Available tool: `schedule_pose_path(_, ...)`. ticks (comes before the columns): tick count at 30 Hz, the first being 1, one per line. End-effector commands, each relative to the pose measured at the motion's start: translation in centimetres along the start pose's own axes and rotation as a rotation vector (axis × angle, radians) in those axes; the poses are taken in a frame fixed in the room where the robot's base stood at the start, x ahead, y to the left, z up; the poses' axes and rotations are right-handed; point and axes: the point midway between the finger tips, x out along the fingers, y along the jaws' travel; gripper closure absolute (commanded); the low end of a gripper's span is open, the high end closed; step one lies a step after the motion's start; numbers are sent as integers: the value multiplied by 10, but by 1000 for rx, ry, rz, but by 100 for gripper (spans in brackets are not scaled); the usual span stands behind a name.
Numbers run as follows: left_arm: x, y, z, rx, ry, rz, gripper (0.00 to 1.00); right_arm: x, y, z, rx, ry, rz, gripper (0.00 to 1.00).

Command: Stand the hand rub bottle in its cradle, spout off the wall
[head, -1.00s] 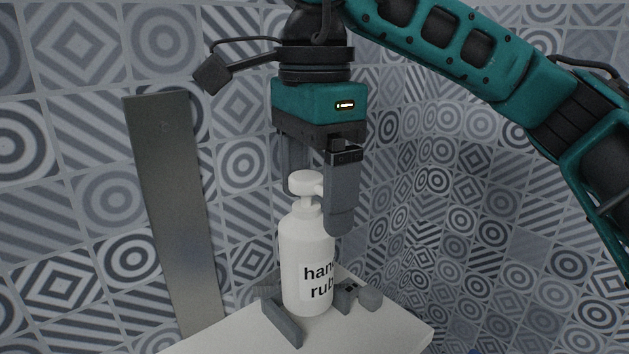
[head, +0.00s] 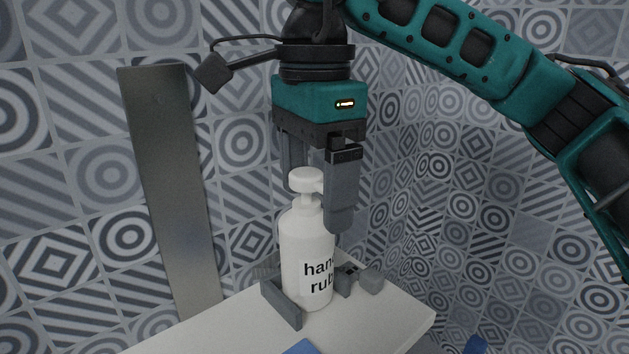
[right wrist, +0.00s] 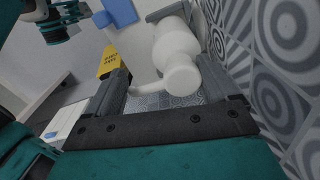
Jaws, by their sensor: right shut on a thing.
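The white hand rub bottle (head: 306,255) stands upright on the pale shelf top, its label facing me. Its base sits between the grey side pieces of the cradle (head: 284,306); whether it rests fully down is hard to see. My right gripper (head: 318,190) reaches down from above and is shut on the pump head, one finger on each side. In the right wrist view the bottle's pump head (right wrist: 182,80) lies between the fingers. Its spout points left there, away from the tiled wall on the right. My left gripper does not show in the head view.
The pale shelf top (head: 395,318) is clear to the right of the cradle. Patterned tiled walls (head: 440,180) meet in a corner behind it. A grey metal panel (head: 170,190) stands at left. A yellow floor sign (right wrist: 112,62) and blue pieces (right wrist: 120,12) show in the wrist view.

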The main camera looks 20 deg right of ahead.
Motion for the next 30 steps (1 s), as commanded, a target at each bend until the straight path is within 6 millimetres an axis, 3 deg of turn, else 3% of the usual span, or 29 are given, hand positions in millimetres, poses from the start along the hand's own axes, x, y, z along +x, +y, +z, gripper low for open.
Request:
schedule_pose_path(14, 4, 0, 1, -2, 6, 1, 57, 7, 0, 0, 0, 0, -2, 79)
schedule_pose_path(15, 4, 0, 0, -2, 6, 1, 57, 6, 0, 0, 0, 0, -2, 10)
schedule_pose_path(18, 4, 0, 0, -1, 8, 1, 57, 6, 0, 0, 0, 0, -1, 1)
schedule_pose_path(30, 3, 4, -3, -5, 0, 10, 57, 7, 0, 0, 0, 0, 1, 0)
